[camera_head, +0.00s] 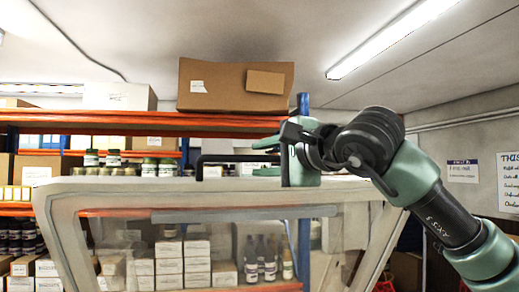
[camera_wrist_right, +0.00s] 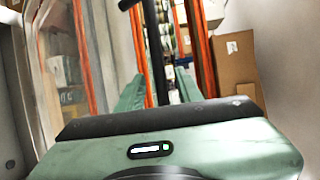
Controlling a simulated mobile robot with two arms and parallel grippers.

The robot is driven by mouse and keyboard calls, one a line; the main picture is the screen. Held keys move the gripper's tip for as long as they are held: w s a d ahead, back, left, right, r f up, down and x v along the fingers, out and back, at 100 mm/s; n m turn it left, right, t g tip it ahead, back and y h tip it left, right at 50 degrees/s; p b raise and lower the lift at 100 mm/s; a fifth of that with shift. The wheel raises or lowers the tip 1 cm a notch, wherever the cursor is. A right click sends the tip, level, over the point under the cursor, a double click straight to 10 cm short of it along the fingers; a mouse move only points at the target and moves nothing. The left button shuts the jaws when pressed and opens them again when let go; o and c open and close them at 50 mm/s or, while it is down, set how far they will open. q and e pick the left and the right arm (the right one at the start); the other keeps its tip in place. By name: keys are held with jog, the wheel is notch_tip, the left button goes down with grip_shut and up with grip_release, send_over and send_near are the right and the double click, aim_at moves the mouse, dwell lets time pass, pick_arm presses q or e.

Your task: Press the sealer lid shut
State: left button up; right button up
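The sealer lid (camera_head: 60,192) is a large pale frame with a clear window, standing up in front of me in the head view. A black bar handle (camera_head: 225,158) runs along its top edge. My right gripper (camera_head: 268,157) is at the right end of this handle, one finger above the bar and one below. In the right wrist view the two green fingers (camera_wrist_right: 160,92) stand apart, with the black bar (camera_wrist_right: 155,45) between them and gaps showing beside it. The sealer's base is out of view. My left gripper is not in view.
Behind the lid stands an orange-beamed shelf (camera_head: 150,118) with jars, bottles and boxes. A large cardboard box (camera_head: 225,88) sits on top. The wall at right carries paper signs (camera_head: 462,171).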

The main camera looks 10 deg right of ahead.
jog(key=shift+w+a+f, duration=0.1)
jog(key=shift+w+a, duration=0.15)
jog(key=shift+w, duration=0.45)
grip_shut()
jog(key=shift+f, duration=0.1)
dwell(0.9)
